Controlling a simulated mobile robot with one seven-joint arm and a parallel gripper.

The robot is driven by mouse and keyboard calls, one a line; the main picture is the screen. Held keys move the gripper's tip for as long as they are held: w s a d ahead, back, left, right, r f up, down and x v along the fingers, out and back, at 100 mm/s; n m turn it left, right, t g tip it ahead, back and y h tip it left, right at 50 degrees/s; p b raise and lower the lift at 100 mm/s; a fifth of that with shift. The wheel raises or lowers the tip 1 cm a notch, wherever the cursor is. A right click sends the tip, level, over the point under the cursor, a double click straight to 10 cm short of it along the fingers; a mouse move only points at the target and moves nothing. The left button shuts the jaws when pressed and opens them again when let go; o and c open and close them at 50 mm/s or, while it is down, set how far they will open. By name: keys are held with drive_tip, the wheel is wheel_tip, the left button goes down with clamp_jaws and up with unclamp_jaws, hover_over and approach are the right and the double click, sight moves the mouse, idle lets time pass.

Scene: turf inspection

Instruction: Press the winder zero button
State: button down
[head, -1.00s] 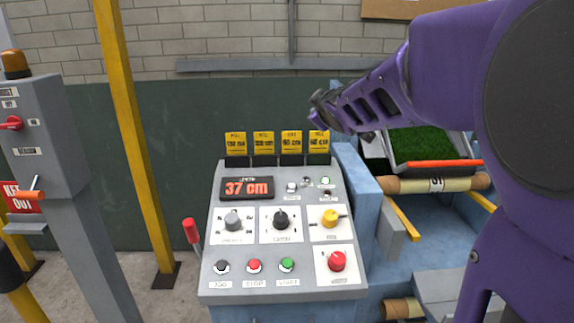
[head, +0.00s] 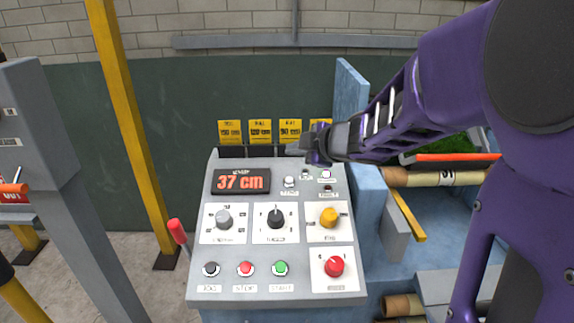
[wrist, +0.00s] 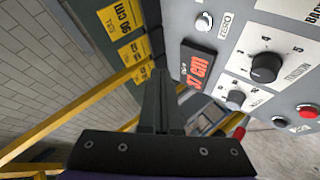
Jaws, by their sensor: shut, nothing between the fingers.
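The zero button (head: 289,182) is a small pale round button on the upper part of the grey control panel (head: 205,262), just right of the display (head: 240,182) reading 37 cm. In the wrist view the zero button (wrist: 203,21) sits at the top, beside its ZERO label, with the display (wrist: 197,68) below it. My gripper (head: 312,150) is shut and empty. It is over the panel's top right edge, above and right of the button and apart from it. In the wrist view my gripper's fingers (wrist: 160,85) point up the middle, left of the display.
Yellow cards (head: 260,131) stand along the panel's top edge; my gripper partly hides the rightmost. Knobs and a red button (head: 245,269) fill the lower panel. A yellow post (head: 125,110) stands left. A blue machine with rolls (head: 440,178) is on the right.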

drive_tip(key=b, duration=0.5)
hover_over(293, 189)
drive_tip(key=s, duration=0.1)
wheel_tip(293, 189, down, 7)
drive_tip(key=shift+s+r, duration=0.1)
drive_tip(key=shift+r, duration=0.05)
drive_tip(key=shift+w+f+b, duration=0.35)
drive_tip(key=shift+f+b, duration=0.25)
drive_tip(key=shift+f, duration=0.05)
idle(0.9)
drive_tip(key=shift+w+f, duration=0.15)
drive_tip(key=shift+f, duration=0.25)
drive_tip(key=shift+w+f+b, duration=0.15)
drive_tip(key=shift+f+b, duration=0.3)
drive_tip(key=shift+f, duration=0.1)
idle(0.6)
drive_tip(key=shift+r, duration=0.15)
drive_tip(key=shift+s+r+p, duration=0.3)
drive_tip(key=shift+r+p, duration=0.5)
drive_tip(key=shift+p, duration=0.15)
drive_tip(key=shift+r, duration=0.1)
drive_tip(key=r+p, duration=0.1)
drive_tip(key=s+r+p, duration=0.1)
drive_tip(key=r+p, duration=0.2)
drive_tip(key=shift+s+r+p, duration=0.25)
drive_tip(key=shift+s+p, duration=0.05)
drive_tip(key=shift+s, duration=0.05)
